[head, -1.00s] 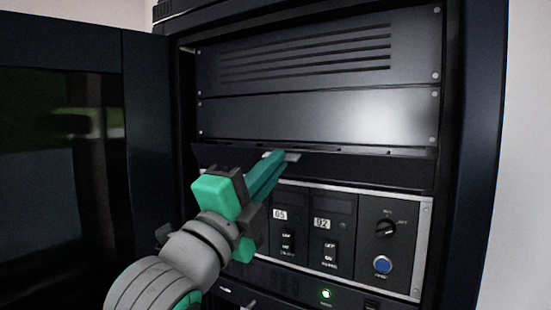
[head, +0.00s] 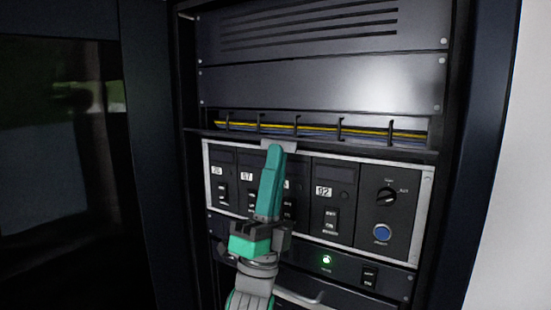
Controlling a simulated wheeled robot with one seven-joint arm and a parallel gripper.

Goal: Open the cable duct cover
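The cable duct cover (head: 360,148) is a dark strip below the blank panel. It is swung down and seen nearly edge-on, with the duct (head: 330,127) open above it. Yellow and blue cables run across the duct behind dark dividers. A light grey tab (head: 292,146) sits at the cover's front edge. My gripper (head: 275,152), with green fingers, reaches up from below to this tab. The fingers look closed together at the tab and hide part of it.
Below the cover is a module panel (head: 335,172) with numbered switches, a black knob (head: 387,197) and a blue button (head: 382,233). A green light (head: 327,259) glows lower down. The dark cabinet door (head: 145,150) stands open at left.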

